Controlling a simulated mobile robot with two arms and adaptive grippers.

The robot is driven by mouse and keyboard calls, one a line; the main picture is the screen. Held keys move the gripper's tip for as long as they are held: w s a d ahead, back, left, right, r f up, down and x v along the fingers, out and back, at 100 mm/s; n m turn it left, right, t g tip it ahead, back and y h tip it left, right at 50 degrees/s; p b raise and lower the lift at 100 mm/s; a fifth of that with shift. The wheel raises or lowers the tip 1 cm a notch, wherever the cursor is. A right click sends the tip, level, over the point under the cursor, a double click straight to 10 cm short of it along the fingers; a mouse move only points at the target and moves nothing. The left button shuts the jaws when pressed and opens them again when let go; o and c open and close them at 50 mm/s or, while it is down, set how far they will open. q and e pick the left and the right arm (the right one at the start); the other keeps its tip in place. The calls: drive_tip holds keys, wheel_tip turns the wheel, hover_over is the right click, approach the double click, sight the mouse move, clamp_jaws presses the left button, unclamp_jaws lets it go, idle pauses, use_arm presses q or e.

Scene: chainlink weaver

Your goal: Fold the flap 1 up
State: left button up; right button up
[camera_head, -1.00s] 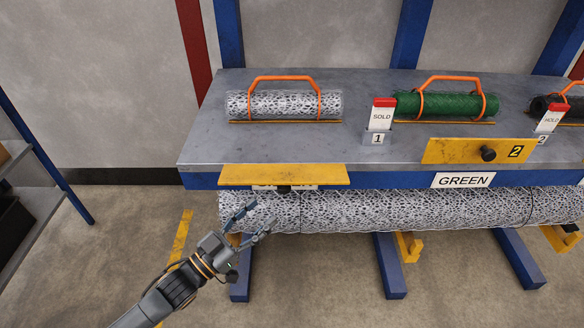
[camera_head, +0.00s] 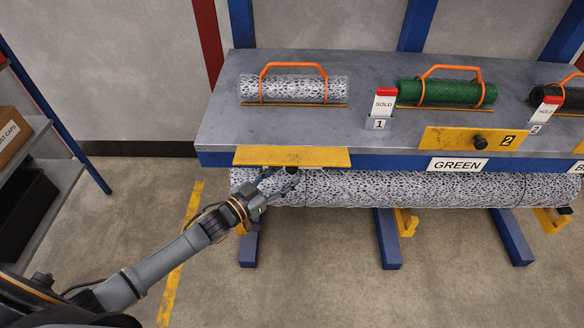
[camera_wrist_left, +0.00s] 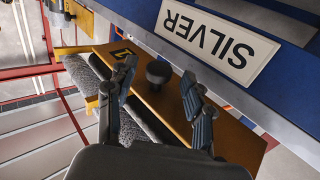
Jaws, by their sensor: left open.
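The yellow flap 1 (camera_head: 292,156) sticks out from the left part of the bench's front edge, with its upper side showing, while the other yellow flap (camera_head: 470,139) lies higher with its knob facing me. My left gripper (camera_head: 280,180) is open just under flap 1's front edge. In the left wrist view flap 1 (camera_wrist_left: 230,138) fills the middle, and its dark round knob (camera_wrist_left: 158,72) shows between and beyond the spread fingers (camera_wrist_left: 159,80). I cannot tell whether a finger touches the knob. My right gripper is not in view.
A silver mesh roll (camera_head: 400,188) lies under the bench, close behind my left gripper. On the bench top (camera_head: 222,120) are handled mesh rolls and SOLD and HOLD tags. A SILVER label (camera_wrist_left: 220,37) is beside the flap. A shelf (camera_head: 60,190) stands at the left.

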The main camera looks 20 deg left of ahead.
sight(292, 170)
use_arm(q)
drive_tip(key=shift+x, duration=1.7)
clamp_jaws()
